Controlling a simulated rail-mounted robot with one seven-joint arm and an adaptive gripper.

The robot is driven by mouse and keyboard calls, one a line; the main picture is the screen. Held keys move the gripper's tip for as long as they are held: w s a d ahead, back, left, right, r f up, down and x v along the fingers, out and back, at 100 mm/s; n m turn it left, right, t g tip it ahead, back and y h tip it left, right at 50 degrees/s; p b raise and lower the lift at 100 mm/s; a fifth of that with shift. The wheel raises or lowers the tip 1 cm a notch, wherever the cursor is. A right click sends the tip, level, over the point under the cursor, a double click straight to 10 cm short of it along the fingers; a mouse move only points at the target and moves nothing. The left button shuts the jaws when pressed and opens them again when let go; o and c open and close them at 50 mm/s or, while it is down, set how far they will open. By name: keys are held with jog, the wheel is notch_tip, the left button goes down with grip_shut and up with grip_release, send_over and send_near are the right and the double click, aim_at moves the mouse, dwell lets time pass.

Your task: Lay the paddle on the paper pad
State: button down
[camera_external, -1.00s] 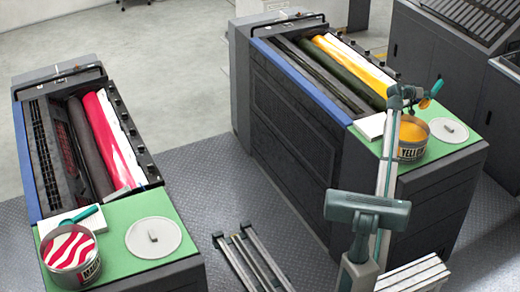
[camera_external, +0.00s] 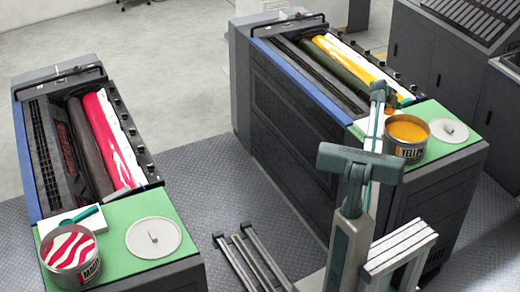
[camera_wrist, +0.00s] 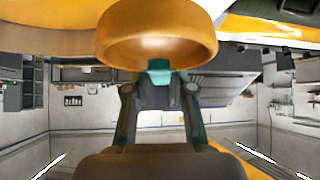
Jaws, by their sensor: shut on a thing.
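The paddle (camera_wrist: 157,42), its rounded end coated in yellow-orange ink, is held in my gripper (camera_wrist: 160,80). In the wrist view the two fingers are closed on its teal handle (camera_wrist: 159,66). In the external view my gripper (camera_external: 383,94) is above the area by the paper pad (camera_external: 362,128), at the left of the right machine's green top. My arm covers part of the white pad. Only a small orange part of the paddle shows there, and I cannot tell its exact height above the pad.
An open yellow ink can (camera_external: 407,131) stands right of my arm on the green top (camera_external: 440,110), with a grey lid (camera_external: 449,130) beside it. Inked rollers (camera_external: 345,58) lie behind. The left machine carries a magenta can (camera_external: 69,254), another paddle and a lid (camera_external: 153,238).

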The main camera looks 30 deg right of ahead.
jog(key=w+d+f+p, duration=0.2)
jog(key=w+d+f, duration=0.2)
jog(key=w+d+f+p, duration=0.3)
jog(key=w+d+f, duration=0.1)
jog(key=w, duration=0.1)
jog(key=shift+w+d+f, duration=0.2)
jog(key=shift+d, duration=0.2)
jog(key=shift+w+d+f+p, duration=0.3)
jog(key=shift+f, duration=0.25)
jog(key=shift+f+p, duration=0.45)
jog(key=shift+f, duration=1.3)
jog(key=shift+f, duration=0.1)
jog(key=shift+f, duration=0.15)
jog(key=c, duration=1)
grip_release()
jog(key=shift+r, duration=0.2)
